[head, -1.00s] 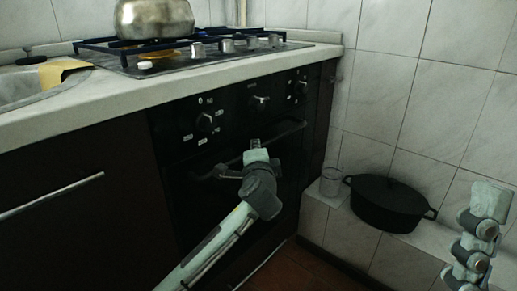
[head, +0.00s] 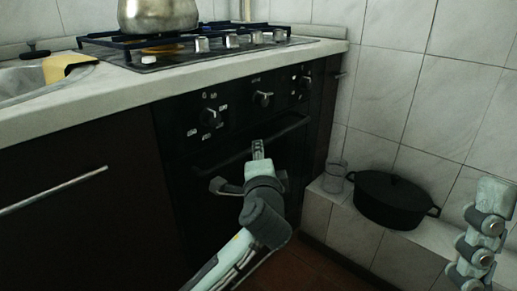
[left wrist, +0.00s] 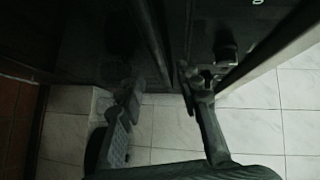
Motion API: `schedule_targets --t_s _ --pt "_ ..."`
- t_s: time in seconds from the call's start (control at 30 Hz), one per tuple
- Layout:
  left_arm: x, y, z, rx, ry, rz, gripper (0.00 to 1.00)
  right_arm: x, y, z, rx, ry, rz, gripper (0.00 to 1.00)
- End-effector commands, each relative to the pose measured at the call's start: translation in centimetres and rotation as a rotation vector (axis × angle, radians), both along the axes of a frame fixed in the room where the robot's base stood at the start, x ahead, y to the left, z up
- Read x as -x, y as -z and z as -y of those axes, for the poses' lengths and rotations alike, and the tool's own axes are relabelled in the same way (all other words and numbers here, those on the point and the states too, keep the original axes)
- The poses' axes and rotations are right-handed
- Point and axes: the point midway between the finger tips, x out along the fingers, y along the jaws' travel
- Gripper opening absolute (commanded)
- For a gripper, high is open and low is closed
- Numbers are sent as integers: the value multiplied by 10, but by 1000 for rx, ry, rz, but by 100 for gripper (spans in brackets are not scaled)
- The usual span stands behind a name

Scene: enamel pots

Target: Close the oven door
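The black oven door (head: 197,222) is in the head view below the knob panel. It looks upright and about flush with the front, though my left arm covers part of it. Its long dark handle (head: 291,128) runs across the top. My left gripper (head: 238,168) is in front of the door just below the handle. Its fingers are spread with nothing between them; I cannot tell whether they touch the door. In the left wrist view the two fingers (left wrist: 158,88) are apart beside a dark surface. My right arm shows at the right edge; its gripper is not visible.
A black lidded pot (head: 393,200) and a clear glass (head: 335,176) stand on the tiled ledge at right. A metal pot (head: 158,14) sits on the hob (head: 205,45) above the oven. A dark cabinet (head: 75,220) is at left.

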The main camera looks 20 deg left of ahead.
Motion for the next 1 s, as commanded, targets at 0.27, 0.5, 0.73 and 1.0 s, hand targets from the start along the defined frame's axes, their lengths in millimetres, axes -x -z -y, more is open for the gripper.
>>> schedule_targets --t_s 0.27,0.5,0.73,1.0 --pt "30 -5 13 0 -1 0 34 0 0 0 0 0 0 100" --pt "32 -6 14 -1 -2 0 34 0 0 0 0 0 0 100" --pt "32 -6 14 0 -1 1 34 0 0 0 0 0 1 100" --pt "24 -11 63 128 222 114 34 0 0 0 0 0 0 100"
